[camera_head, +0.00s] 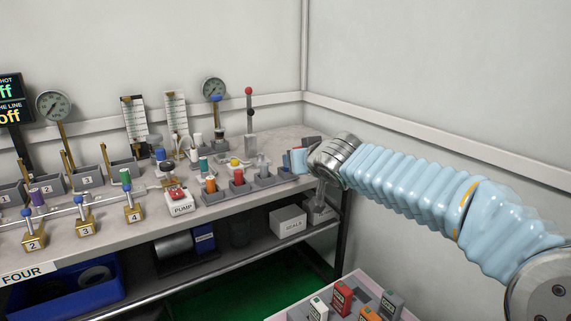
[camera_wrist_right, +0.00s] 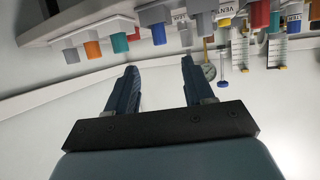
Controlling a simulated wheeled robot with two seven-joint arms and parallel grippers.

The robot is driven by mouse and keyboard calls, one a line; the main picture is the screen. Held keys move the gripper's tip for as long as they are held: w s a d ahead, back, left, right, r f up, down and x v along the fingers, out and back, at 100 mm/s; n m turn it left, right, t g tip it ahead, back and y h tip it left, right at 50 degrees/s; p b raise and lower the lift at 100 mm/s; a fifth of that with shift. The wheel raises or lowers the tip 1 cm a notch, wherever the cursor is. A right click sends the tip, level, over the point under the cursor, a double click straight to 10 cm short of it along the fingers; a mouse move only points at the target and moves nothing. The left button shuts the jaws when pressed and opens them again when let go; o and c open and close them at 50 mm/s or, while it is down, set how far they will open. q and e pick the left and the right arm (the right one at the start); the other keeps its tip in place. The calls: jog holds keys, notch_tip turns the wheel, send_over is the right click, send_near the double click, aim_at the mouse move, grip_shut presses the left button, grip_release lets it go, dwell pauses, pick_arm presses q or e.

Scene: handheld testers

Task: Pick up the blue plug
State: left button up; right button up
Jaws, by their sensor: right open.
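My right gripper (camera_head: 295,160) is at the right end of the bench in the head view, its arm coming in from the right. In the right wrist view my right gripper (camera_wrist_right: 159,68) is open and empty. The blue plug (camera_wrist_right: 158,34) shows upside down there, in a grey block, beyond the gap between the fingertips and apart from them. Small blue parts also show on the bench in the head view, but I cannot tell which is the same plug. My left gripper is not in view.
Near the gripper stand an orange plug (camera_head: 211,184), a red plug (camera_head: 239,178) and a teal plug (camera_head: 203,163) in grey blocks. A red-knobbed lever (camera_head: 249,91) rises behind. The pump box (camera_head: 179,208) is left. A box of coloured testers (camera_head: 342,297) is below.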

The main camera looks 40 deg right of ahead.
jog(key=x, duration=1)
jog(key=shift+w+d+f, duration=0.1)
jog(key=shift+w+f, duration=0.15)
jog(key=shift+w, duration=0.05)
jog(key=shift+c, duration=0.4)
grip_shut()
